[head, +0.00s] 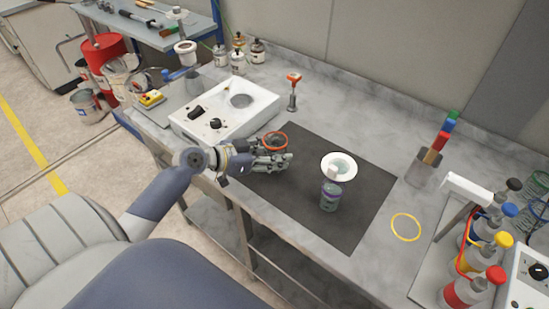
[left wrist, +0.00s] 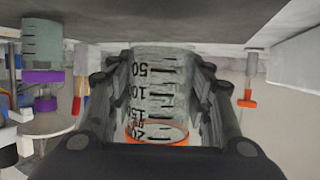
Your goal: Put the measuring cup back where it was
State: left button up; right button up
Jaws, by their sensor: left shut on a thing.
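The clear measuring cup with an orange rim (head: 275,136) is in my left gripper (head: 276,163), over the left part of the dark mat. My left gripper is shut on its sides. In the left wrist view, which looks upside down, the measuring cup (left wrist: 158,95) stands between both fingers (left wrist: 160,100), with black graduation marks on its wall and the orange rim low in the picture. Its base is close to the dark surface; I cannot tell if it touches. My right gripper is not in view.
A jar (head: 330,196) with a white funnel (head: 339,166) stands on the mat (head: 300,215). A yellow ring (head: 406,227) marks bare bench to the right. A white device (head: 223,112) and an orange-topped tool (head: 293,90) stand behind. Colored bottles (head: 470,290) crowd the right.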

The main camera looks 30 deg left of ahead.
pick_arm(q)
jog(key=shift+w+a, duration=0.1)
jog(key=shift+w, duration=0.1)
jog(key=shift+f+p, duration=0.5)
jog(key=shift+f, duration=1.3)
jog(key=shift+f, duration=0.1)
jog(key=shift+f+b, duration=0.1)
jog(key=shift+b, duration=0.2)
jog(key=o, duration=1.1)
jog(key=shift+o, duration=0.2)
